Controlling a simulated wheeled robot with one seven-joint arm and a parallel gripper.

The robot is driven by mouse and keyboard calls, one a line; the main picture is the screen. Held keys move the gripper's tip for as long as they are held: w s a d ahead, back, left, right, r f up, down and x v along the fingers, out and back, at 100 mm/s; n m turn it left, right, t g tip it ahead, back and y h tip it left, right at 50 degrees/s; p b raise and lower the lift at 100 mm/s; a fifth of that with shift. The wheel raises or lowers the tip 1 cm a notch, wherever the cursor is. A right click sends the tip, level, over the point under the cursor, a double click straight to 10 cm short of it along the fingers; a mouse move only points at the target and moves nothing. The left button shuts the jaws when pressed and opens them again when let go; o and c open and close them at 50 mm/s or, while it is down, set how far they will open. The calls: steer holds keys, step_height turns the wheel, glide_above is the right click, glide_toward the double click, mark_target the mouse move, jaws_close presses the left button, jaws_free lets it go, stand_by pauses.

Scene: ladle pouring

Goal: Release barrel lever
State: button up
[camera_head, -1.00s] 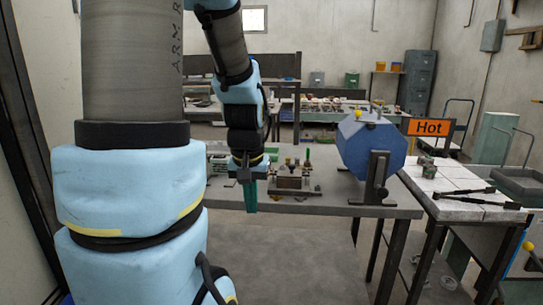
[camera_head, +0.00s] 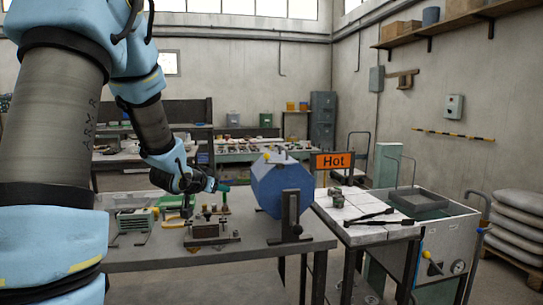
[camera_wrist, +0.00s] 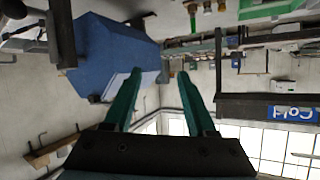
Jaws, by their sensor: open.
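The blue faceted barrel (camera_head: 281,186) sits on a dark stand (camera_head: 289,216) on the grey workbench. A small yellow knob (camera_head: 267,156) shows at its upper left; I cannot tell if it belongs to the lever. My gripper (camera_head: 222,187) is left of the barrel, pointing right, with a gap visible in the head view. In the wrist view the two green fingers of my gripper (camera_wrist: 160,75) are apart with nothing between them. The blue barrel (camera_wrist: 115,48) fills the upper left there, beyond the left finger. No lever is clearly seen in that view.
A small fixture (camera_head: 208,231) with upright pegs stands on the bench below my gripper. An orange "Hot" sign (camera_head: 332,161) and a white-tiled table (camera_head: 358,207) are to the right.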

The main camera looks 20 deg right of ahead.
mark_target(268, 156)
steer(key=d+r+m+g+h, duration=0.1)
steer(key=d+r+m+h, duration=0.4)
steer(key=d+r+h, duration=0.45)
steer(key=shift+y, duration=0.85)
steer(key=p+x, duration=0.1)
steer(key=x, duration=0.3)
steer(key=f+p+x, duration=0.1)
steer(key=p+x, duration=0.1)
steer(key=x, duration=0.2)
steer(key=f+p+x, duration=0.1)
steer(key=x, duration=0.3)
steer(key=shift+s+d+f, duration=0.1)
steer(key=shift+d+f, duration=0.1)
steer(key=shift+f, duration=0.05)
jaws_close()
